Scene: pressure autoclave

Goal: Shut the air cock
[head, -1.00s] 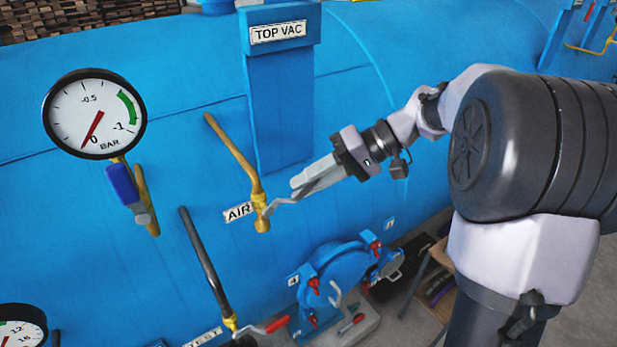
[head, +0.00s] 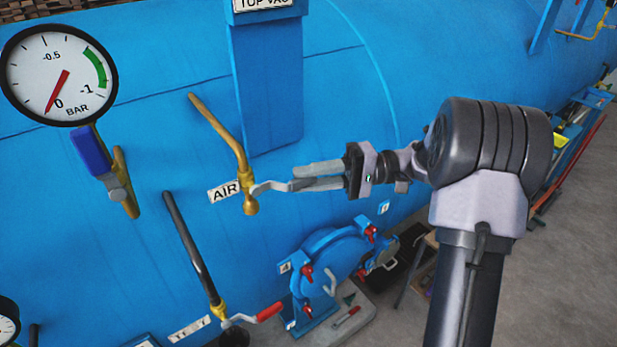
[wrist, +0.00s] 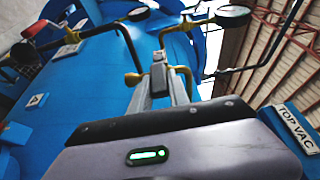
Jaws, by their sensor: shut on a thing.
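The air cock (head: 249,191) is a brass valve on the blue vessel wall, at the lower end of a brass pipe and right of the AIR label (head: 224,191). Its grey lever (head: 270,186) points right, roughly level in the head view. My gripper (head: 300,178) comes from the right and is shut on the lever, with a finger above and a finger below it. In the wrist view my gripper (wrist: 160,85) has the lever's end between its fingers, and brass pipework shows just beyond them.
A vacuum gauge (head: 60,76) with a blue-handled valve (head: 90,150) is at the left. Below is a dark pipe (head: 190,245) with a red-handled cock (head: 268,312). A blue round hatch (head: 330,265) stands below my gripper. The blue TOP VAC duct (head: 266,85) rises above.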

